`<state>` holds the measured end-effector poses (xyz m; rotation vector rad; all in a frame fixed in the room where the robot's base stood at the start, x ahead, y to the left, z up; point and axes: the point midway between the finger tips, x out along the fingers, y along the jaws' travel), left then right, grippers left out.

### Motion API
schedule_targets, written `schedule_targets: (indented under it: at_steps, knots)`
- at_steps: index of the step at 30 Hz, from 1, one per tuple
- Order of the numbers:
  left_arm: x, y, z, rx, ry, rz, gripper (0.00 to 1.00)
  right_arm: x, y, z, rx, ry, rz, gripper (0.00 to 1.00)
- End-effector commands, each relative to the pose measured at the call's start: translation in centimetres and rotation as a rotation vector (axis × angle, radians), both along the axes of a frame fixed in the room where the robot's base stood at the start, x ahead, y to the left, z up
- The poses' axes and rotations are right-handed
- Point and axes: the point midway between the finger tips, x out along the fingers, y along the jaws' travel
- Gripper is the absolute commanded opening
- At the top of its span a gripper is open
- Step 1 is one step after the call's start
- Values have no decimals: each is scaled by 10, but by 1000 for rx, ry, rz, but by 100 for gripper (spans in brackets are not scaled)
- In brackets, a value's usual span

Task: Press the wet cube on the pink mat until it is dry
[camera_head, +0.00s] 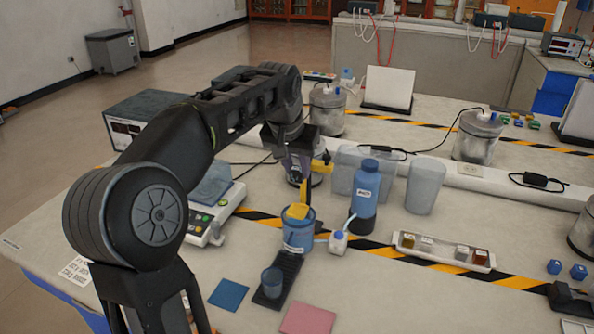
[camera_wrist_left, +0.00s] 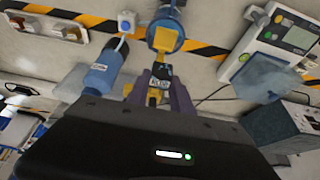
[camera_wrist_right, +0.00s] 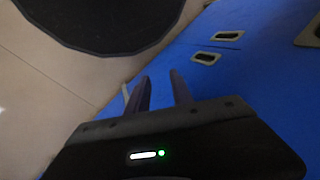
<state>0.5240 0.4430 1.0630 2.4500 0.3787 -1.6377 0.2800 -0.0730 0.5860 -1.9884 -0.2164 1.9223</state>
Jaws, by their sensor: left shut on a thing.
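My left gripper (camera_head: 303,180) is shut on a yellow and black tool with a label, which shows better in the left wrist view (camera_wrist_left: 159,85). A yellow block (camera_head: 297,211) is at the mouth of a blue beaker (camera_head: 298,238), below the gripper; it also shows in the left wrist view (camera_wrist_left: 165,40). I cannot tell whether this block is part of the tool or the wet cube. The pink mat (camera_head: 307,319) lies at the front edge of view, with nothing visible on it. My right gripper (camera_wrist_right: 160,77) is open and empty, away from the table objects.
A blue mat (camera_head: 228,294) lies left of the pink mat. A small cup (camera_head: 271,282) stands on a black rack between them. A blue bottle (camera_head: 365,195) stands right of the beaker. A white tray (camera_head: 405,248) holds several small cubes. The front right table is mostly clear.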

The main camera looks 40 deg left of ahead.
Motion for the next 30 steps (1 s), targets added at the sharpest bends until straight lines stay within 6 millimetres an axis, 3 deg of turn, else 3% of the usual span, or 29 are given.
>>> schedule_targets:
  at_steps: [12, 17, 23, 30]
  knots:
    - [0, 0, 0, 0, -1, 0, 0, 0, 0, 0, 0, 0, 0, 27]
    - [5, -9, -10, 3, 4, -8, 0, 0, 0, 0, 0, 0, 0, 27]
    - [20, -51, -53, 19, 17, -49, 0, 0, 0, 0, 0, 0, 0, 27]
    - [28, -148, -131, 33, 15, -166, 0, 0, 0, 0, 0, 0, 0, 27]
